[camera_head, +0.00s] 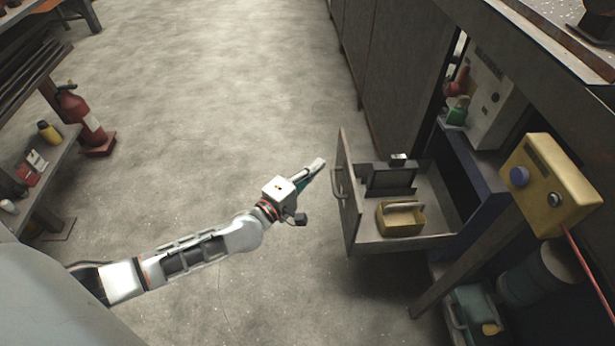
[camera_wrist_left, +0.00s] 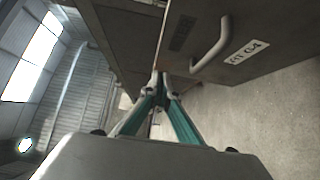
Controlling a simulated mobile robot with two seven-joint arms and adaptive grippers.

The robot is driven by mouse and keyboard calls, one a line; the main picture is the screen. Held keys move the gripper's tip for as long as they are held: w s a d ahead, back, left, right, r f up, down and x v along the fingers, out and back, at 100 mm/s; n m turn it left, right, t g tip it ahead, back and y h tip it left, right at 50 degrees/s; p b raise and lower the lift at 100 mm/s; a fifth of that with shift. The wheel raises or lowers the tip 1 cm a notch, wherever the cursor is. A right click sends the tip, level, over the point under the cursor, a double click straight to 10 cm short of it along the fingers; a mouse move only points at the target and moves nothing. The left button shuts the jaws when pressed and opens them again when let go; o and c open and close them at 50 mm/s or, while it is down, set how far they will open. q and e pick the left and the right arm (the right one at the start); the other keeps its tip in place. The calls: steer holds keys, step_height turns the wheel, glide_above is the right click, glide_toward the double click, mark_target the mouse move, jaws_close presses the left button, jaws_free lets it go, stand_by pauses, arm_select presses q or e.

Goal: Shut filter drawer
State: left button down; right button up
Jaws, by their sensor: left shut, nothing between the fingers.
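The filter drawer (camera_head: 372,238) is pulled open from the dark bench at the right in the head view. Its front panel, with a curved handle (camera_head: 337,183), faces left toward my left arm. My left gripper (camera_head: 318,165) is shut and empty, just left of the drawer front and apart from the handle in the head view. In the left wrist view my shut fingertips (camera_wrist_left: 160,78) show below the drawer front (camera_wrist_left: 262,40), left of its handle (camera_wrist_left: 213,50). Whether they touch the panel I cannot tell. My right gripper is not in view.
In the drawer lie a yellow caddy (camera_head: 400,219) and a dark filter-like block (camera_head: 390,180). A yellow button box (camera_head: 550,185) hangs at the right. A fire extinguisher (camera_head: 82,118) and a shelf (camera_head: 45,165) stand at the left. The floor between is clear.

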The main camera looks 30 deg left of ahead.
mark_target(345, 155)
arm_select(q)
steer(key=shift+w+d, duration=1.85)
steer(key=shift+w, duration=0.2)
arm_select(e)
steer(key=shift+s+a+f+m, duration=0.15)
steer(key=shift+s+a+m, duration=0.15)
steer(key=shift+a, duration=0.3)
arm_select(q)
steer(key=shift+d, duration=0.1)
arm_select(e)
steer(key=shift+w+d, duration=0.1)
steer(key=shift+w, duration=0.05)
